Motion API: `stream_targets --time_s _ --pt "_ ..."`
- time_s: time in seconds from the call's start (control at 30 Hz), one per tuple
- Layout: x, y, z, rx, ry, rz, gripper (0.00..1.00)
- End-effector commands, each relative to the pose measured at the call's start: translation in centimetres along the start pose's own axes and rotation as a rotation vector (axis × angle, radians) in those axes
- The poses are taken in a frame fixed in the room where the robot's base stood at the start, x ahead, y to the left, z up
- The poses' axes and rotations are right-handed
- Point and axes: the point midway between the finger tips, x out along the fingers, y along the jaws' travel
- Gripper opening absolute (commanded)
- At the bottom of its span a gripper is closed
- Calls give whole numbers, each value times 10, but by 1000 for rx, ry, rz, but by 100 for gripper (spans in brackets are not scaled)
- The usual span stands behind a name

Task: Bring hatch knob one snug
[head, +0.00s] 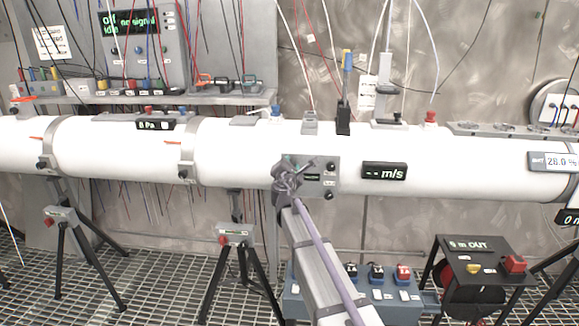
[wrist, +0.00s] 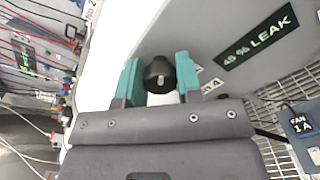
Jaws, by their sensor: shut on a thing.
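The hatch is a grey plate (head: 318,168) on the white pipe, with a small dark display on it. In the wrist view the plate (wrist: 215,60) carries a display (wrist: 255,42) reading 45 % LEAK. A black knob (wrist: 158,73) with a pale mark sits between the teal fingers of my gripper (wrist: 160,78). The fingers are shut on its sides. In the head view my gripper (head: 288,180) is at the plate's left side and hides the held knob. The held knob's number is not readable.
The white pipe (head: 240,150) runs across the view on tripods (head: 235,240). A m/s display (head: 384,171) is right of the hatch. A blue-grey switch box (head: 350,290) and a cable reel (head: 475,270) stand below on the grating. Cables hang above the pipe.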

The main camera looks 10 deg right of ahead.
Motion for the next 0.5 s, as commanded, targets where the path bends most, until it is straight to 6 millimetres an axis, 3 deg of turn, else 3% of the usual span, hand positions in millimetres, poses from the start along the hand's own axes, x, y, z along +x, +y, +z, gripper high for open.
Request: stream_targets --time_s 0.5 --pt "0 0 0 445 0 0 9"
